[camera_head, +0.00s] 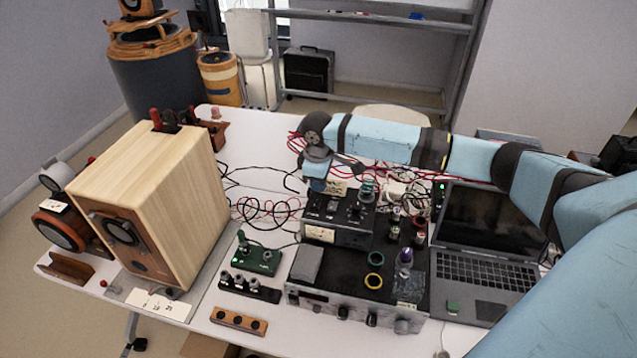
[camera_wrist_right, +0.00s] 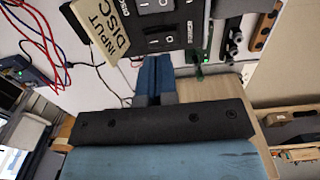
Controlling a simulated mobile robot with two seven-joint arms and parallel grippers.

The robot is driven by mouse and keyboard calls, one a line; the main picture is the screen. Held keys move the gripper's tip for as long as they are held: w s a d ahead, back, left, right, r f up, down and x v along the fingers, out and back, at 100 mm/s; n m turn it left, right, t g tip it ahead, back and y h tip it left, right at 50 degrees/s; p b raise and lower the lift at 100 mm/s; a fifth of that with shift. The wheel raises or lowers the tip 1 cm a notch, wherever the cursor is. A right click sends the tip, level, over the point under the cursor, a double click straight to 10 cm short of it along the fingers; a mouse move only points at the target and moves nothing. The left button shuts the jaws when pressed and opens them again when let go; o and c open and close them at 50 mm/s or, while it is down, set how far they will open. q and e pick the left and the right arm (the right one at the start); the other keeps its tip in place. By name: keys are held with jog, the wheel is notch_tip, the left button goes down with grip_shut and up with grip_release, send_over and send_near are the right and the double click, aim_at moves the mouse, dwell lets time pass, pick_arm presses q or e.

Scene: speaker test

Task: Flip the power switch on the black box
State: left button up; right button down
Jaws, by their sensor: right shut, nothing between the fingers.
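The black box (camera_head: 345,236) sits on top of a larger dark unit near the middle of the table. A beige label reading "INPUT DISC" (camera_wrist_right: 109,33) is beside the switches. My right gripper (camera_head: 316,186) is over the rear left part of the box. In the right wrist view its blue fingers (camera_wrist_right: 153,62) are shut and empty, tips just below the marked switch; contact cannot be told. My left gripper is not in view.
A large wooden speaker (camera_head: 150,205) stands at the left. A green switch board (camera_head: 257,261) is left of the black box. A laptop (camera_head: 484,262) is at the right, below my right arm. Red and black cables (camera_head: 262,208) lie behind and left of the box.

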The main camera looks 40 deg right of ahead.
aim_at(318, 203)
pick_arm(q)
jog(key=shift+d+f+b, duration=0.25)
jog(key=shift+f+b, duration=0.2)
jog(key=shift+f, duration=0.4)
pick_arm(e)
notch_tip(318, 203, up, 9)
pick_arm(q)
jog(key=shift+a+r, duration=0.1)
